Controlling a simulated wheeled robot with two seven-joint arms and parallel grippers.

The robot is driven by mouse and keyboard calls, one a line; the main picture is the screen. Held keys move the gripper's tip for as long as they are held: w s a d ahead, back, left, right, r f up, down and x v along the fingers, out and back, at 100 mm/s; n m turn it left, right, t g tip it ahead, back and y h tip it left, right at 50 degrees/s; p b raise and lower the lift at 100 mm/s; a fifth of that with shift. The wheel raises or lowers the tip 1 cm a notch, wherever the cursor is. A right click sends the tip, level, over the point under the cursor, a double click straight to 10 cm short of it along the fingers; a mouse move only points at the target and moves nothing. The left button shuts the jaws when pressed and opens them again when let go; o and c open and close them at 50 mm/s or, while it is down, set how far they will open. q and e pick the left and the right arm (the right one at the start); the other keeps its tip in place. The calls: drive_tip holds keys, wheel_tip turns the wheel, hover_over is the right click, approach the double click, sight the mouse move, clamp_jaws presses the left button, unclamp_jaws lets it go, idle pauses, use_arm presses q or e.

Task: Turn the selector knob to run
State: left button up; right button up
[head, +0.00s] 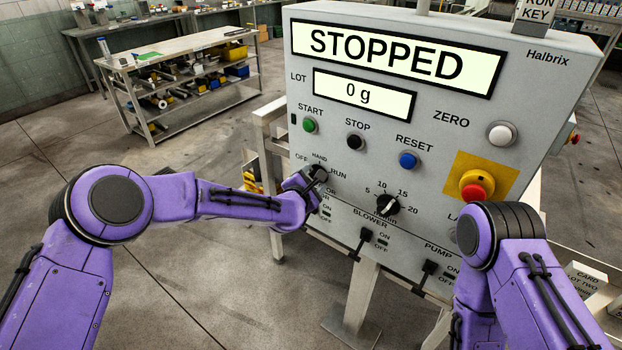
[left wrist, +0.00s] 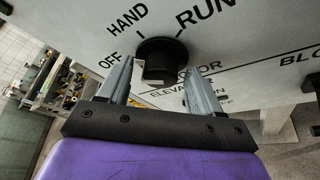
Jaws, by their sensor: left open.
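The black selector knob (left wrist: 160,58) sits on the grey control panel (head: 440,120), under the labels OFF, HAND and RUN. In the head view the knob (head: 320,172) is partly hidden by my left gripper (head: 311,180). In the left wrist view my left gripper (left wrist: 160,75) is open, with one finger to each side of the knob; I cannot tell if they touch it. I cannot make out which label the knob points at. The display (head: 386,54) reads STOPPED. My right arm is in the head view, but its gripper is not.
Green (head: 310,125), black (head: 355,142) and blue (head: 408,160) buttons are above the knob. A dial (head: 387,205) and blower (head: 364,237) and pump (head: 430,267) switches are to the lower right. A red emergency button (head: 475,188) is at the right.

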use_arm(q)
drive_tip(key=c, duration=1.1)
drive_tip(key=shift+o, duration=0.2)
drive_tip(key=shift+f+m+b, duration=0.25)
drive_tip(key=shift+m+b, duration=0.15)
drive_tip(key=shift+b, duration=0.5)
drive_tip(key=m+t+h+b, duration=0.1)
drive_tip(key=m+h+b, duration=0.1)
drive_tip(key=m+b, duration=0.6)
drive_tip(key=m+t+h+b, duration=0.2)
drive_tip(key=m+b, duration=0.6)
drive_tip(key=b, duration=0.1)
drive_tip(key=f+m+t+h+b, duration=0.1)
drive_tip(key=m+t+h+b, duration=0.1)
drive_tip(key=m+b, duration=0.6)
drive_tip(key=shift+w+a+b, duration=0.1)
drive_tip(key=shift+b, duration=0.55)
drive_tip(key=shift+r+m, duration=0.1)
drive_tip(key=shift+m, duration=0.3)
drive_tip(key=o, duration=1.1)
drive_tip(key=shift+c, duration=0.2)
